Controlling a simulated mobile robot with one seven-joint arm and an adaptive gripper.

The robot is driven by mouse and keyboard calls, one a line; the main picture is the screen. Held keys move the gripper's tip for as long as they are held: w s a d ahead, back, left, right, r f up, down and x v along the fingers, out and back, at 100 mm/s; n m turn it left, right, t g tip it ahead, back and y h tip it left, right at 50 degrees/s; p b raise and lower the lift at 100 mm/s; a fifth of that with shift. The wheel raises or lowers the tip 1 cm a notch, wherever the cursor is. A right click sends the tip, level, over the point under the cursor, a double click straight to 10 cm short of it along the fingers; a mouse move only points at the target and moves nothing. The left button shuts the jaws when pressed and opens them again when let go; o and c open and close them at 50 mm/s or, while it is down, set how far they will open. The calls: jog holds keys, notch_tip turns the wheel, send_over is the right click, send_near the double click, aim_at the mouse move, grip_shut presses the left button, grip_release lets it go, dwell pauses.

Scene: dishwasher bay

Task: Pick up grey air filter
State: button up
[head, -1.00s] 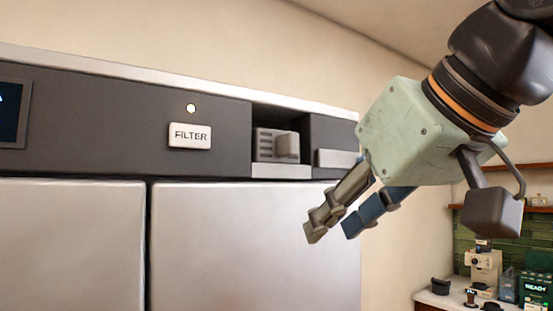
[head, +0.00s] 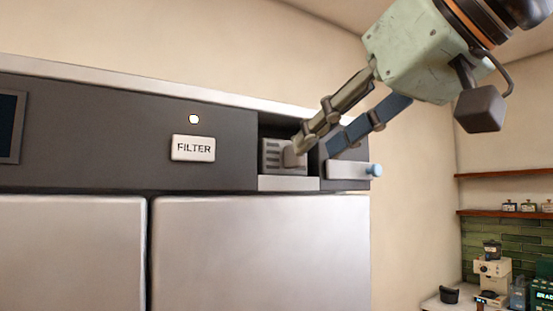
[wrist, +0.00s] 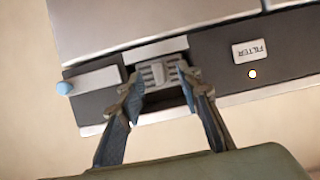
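The grey air filter (head: 271,153) is a small slatted block with a raised grip. It sits in an open recess of the dark upper panel, beside the FILTER label. In the wrist view the filter (wrist: 158,72) shows between and beyond my fingertips. My gripper (head: 316,149) is open at the recess, its fingers coming in from the upper right. In the wrist view my gripper (wrist: 162,86) has one finger on each side of the filter, with a gap between them. One finger covers part of the filter in the head view. I cannot tell whether either finger touches it.
The FILTER label (head: 193,148) and a small lit lamp (head: 194,119) are left of the recess. A light panel with a pale blue knob (head: 374,170) sticks out to its right. Metal doors (head: 260,250) are below. A counter with a coffee machine (head: 491,277) stands far right.

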aim_at(282, 159)
jog(key=x, duration=0.5)
jog(key=shift+w+d+r+p, duration=0.15)
jog(key=shift+r+p, duration=0.1)
jog(key=shift+p, duration=0.15)
grip_shut()
